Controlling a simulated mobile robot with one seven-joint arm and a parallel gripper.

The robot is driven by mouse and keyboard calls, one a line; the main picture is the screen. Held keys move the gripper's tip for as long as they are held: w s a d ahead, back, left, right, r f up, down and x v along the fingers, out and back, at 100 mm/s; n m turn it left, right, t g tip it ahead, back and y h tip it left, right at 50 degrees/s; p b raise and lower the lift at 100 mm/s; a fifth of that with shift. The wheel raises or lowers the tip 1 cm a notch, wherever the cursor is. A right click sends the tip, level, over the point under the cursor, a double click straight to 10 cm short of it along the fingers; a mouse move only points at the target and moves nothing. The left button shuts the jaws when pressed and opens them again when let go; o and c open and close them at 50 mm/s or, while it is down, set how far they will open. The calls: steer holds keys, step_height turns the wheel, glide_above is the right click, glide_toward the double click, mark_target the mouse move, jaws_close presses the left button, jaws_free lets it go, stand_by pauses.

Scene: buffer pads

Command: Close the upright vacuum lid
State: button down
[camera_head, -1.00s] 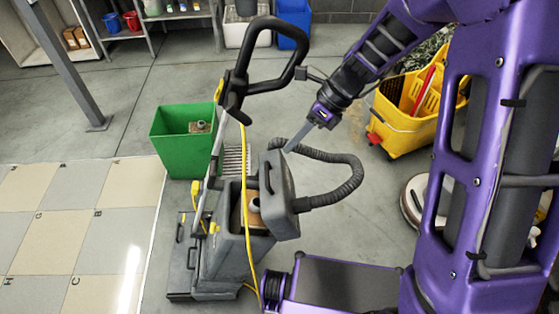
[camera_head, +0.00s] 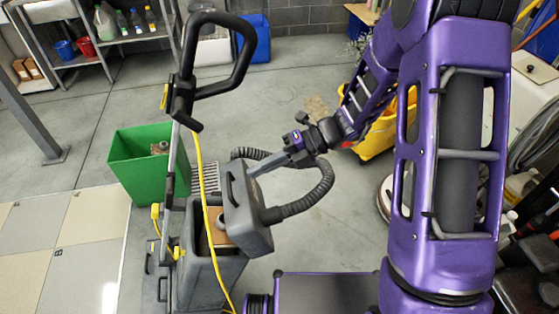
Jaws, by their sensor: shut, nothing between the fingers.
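The grey upright vacuum (camera_head: 209,268) stands on the floor left of centre, with a tall black loop handle above it. Its grey lid (camera_head: 247,215) is tilted open to the right, and a brown part (camera_head: 217,234) shows in the opening. A black ribbed hose (camera_head: 316,196) loops from the lid. My gripper (camera_head: 254,173) is shut and empty. Its fingertips are at the upper right of the lid, by its outer side. Whether they touch the lid I cannot tell.
A green bin (camera_head: 150,170) stands left of the vacuum. A yellow mop bucket (camera_head: 375,140) is behind my arm. A yellow cord (camera_head: 206,190) hangs down the vacuum's front. Shelves (camera_head: 120,40) stand at the back left. Bare floor lies behind the vacuum.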

mark_target(244, 189)
steer(key=x, duration=0.4)
steer(key=shift+s+a+f+b, duration=0.1)
steer(key=shift+a+f+b, duration=0.15)
steer(key=shift+b, duration=0.15)
steer(key=shift+a+r, duration=0.1)
steer(key=shift+r, duration=0.05)
